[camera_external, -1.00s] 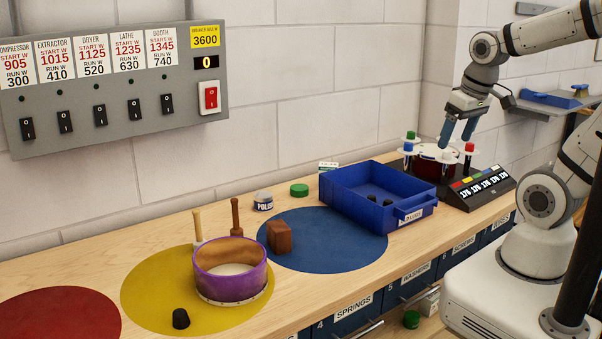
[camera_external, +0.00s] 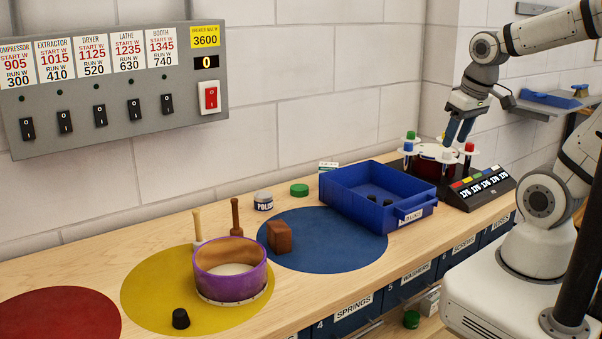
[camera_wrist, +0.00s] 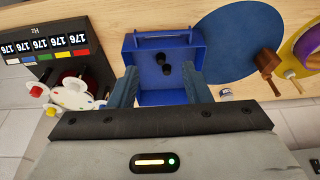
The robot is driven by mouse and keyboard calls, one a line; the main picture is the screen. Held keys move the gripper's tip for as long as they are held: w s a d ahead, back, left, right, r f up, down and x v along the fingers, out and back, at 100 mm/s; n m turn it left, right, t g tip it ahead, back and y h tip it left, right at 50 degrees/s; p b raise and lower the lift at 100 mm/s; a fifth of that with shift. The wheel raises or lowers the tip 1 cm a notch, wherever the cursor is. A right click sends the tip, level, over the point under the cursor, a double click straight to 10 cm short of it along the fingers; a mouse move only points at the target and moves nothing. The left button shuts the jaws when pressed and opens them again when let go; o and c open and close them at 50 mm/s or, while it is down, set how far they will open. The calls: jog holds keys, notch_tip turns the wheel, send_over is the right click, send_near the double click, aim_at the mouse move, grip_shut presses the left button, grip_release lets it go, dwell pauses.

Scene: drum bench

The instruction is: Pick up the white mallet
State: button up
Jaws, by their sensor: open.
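A pale mallet handle (camera_external: 197,226) stands upright behind the purple drum (camera_external: 232,284), at the back of the yellow mat. It fits the white mallet best; its lower end is white, but I cannot make out its full head. In the wrist view the pale handle (camera_wrist: 293,80) is at the right. A dark brown mallet handle (camera_external: 235,217) stands just right of it. My gripper (camera_external: 456,138) is open and empty, far to the right above the carousel (camera_external: 432,152). Its two fingers also show in the wrist view (camera_wrist: 160,82), spread apart.
The blue bin (camera_external: 352,204) with dark pieces lies between my gripper and the mallets. A brown block (camera_external: 283,236) sits on the blue mat (camera_external: 335,254). A polish tin (camera_external: 263,201) and green lid (camera_external: 299,190) are near the wall. A black knob (camera_external: 180,318) is in front.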

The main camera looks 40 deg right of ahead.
jog(key=shift+c, duration=0.2)
jog(key=w+a+r+n, duration=0.3)
jog(key=w+a, duration=0.4)
jog(key=w, duration=0.5)
jog(key=n+y, duration=0.3)
jog(key=n, duration=0.4)
send_over(200, 240)
jog(key=d, duration=0.2)
notch_tip(200, 240, down, 18)
jog(key=r, duration=0.1)
jog(key=shift+y, duration=0.3)
jog(key=p+x, duration=0.1)
jog(key=x, duration=0.4)
jog(key=s+p+x, duration=0.1)
jog(key=x, duration=0.1)
jog(key=shift+d+f+p, duration=0.15)
jog(key=shift+f+p, duration=0.2)
jog(key=shift+f, duration=0.1)
jog(key=shift+c, duration=0.2)
grip_shut()
